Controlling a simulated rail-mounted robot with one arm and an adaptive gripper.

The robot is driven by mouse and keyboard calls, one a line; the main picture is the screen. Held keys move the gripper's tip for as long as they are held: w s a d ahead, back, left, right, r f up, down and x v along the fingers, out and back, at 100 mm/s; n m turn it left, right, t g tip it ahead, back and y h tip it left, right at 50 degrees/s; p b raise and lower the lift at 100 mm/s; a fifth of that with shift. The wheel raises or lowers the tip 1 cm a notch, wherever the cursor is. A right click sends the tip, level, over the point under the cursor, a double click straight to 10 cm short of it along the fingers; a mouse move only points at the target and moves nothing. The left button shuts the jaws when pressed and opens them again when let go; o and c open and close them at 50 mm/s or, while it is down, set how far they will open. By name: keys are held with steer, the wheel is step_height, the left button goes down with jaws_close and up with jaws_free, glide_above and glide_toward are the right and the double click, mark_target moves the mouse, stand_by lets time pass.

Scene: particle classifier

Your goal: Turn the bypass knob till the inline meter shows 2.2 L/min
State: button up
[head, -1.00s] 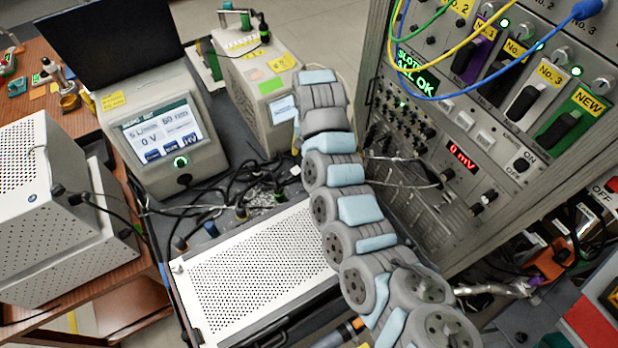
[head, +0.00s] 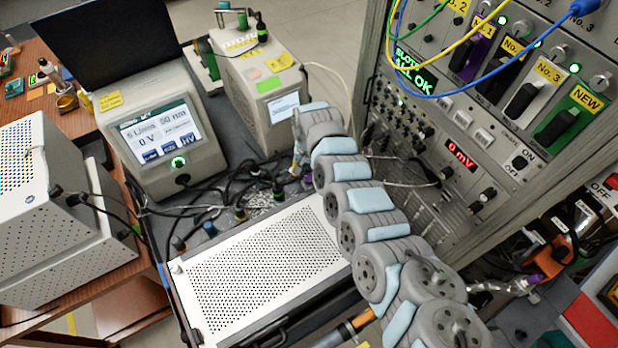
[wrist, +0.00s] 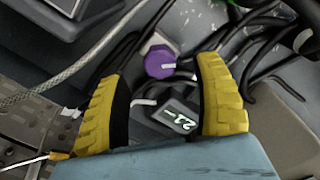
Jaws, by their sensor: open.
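The bypass knob (wrist: 160,62) is a purple knob with a pale base in the wrist view, just above the centre. Below it, a small dark meter (wrist: 172,115) shows pale tilted digits that look like 2.1 or 2.2; I cannot tell which. My gripper (wrist: 159,76) has yellow ridged fingers spread wide, one at each side of the knob and meter, with nothing between them in its hold. I cannot tell whether the fingertips reach down to the knob's height. In the head view, my arm hides most of this spot.
Several black cables cross close around the knob. A perforated white box (head: 262,270) lies in front. A classifier with a touchscreen (head: 160,135) and a smaller beige unit (head: 262,85) stand behind. A tall instrument rack (head: 470,130) stands close on the right.

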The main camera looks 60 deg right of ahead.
mark_target(309, 177)
steer(key=shift+f+b, duration=0.45)
steer(key=shift+f, duration=1.55)
jaws_close()
